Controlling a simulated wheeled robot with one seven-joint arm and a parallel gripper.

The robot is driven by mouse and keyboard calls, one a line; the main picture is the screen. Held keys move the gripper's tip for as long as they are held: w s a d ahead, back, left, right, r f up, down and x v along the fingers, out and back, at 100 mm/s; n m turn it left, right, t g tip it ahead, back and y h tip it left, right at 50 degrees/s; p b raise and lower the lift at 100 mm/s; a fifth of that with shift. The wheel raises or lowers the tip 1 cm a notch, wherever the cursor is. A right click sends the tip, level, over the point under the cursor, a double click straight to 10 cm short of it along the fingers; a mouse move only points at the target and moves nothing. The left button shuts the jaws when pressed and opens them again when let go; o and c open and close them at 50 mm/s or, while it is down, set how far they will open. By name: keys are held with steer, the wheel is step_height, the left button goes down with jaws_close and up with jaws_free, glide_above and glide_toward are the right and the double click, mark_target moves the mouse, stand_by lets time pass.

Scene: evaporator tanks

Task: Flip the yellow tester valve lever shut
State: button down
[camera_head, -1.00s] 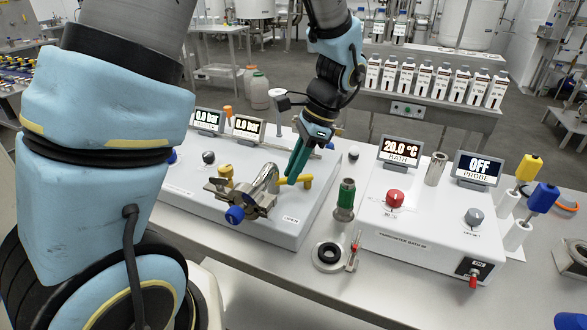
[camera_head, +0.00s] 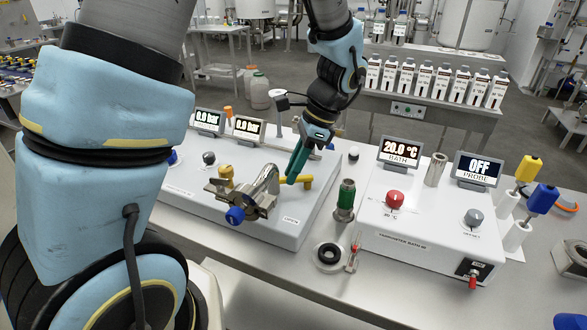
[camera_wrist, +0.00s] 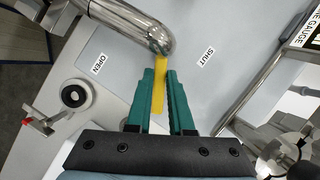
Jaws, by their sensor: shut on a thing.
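The yellow tester valve lever (camera_head: 306,182) sticks out from the shiny metal valve pipe (camera_head: 266,182) on the white tester box. In the wrist view the lever (camera_wrist: 158,95) runs from the pipe's end down between my two green fingers. My gripper (camera_wrist: 160,74) is shut on it, and its fingers also show at the lever in the head view (camera_head: 293,178). The lever lies between the OPEN label (camera_wrist: 99,64) on the left and the SHUT label (camera_wrist: 207,57) on the right. Part of the lever is hidden behind a finger in the head view.
Two displays (camera_head: 248,128) stand behind the valve.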

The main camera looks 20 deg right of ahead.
steer(key=m, duration=0.1)
steer(key=m+t, duration=0.1)
steer(key=m, duration=0.1)
steer(key=shift+w+d, duration=0.1)
steer(key=shift+w, duration=0.3)
steer(key=shift+w+d+m+t+h+p, duration=0.2)
steer(key=shift+m+t+h+p, duration=0.1)
steer(key=shift+m, duration=0.55)
steer(key=shift+w+d+m+t+h+p, duration=0.1)
steer(key=shift+w+m+t+h+p, duration=0.15)
steer(key=shift+m, duration=0.6)
steer(key=c, duration=0.8)
jaws_free()
steer(key=b+v, duration=0.2)
steer(key=v, duration=0.8)
steer(key=shift+s+r, duration=0.25)
steer(key=shift+r, duration=0.1)
steer(key=shift+d, duration=0.15)
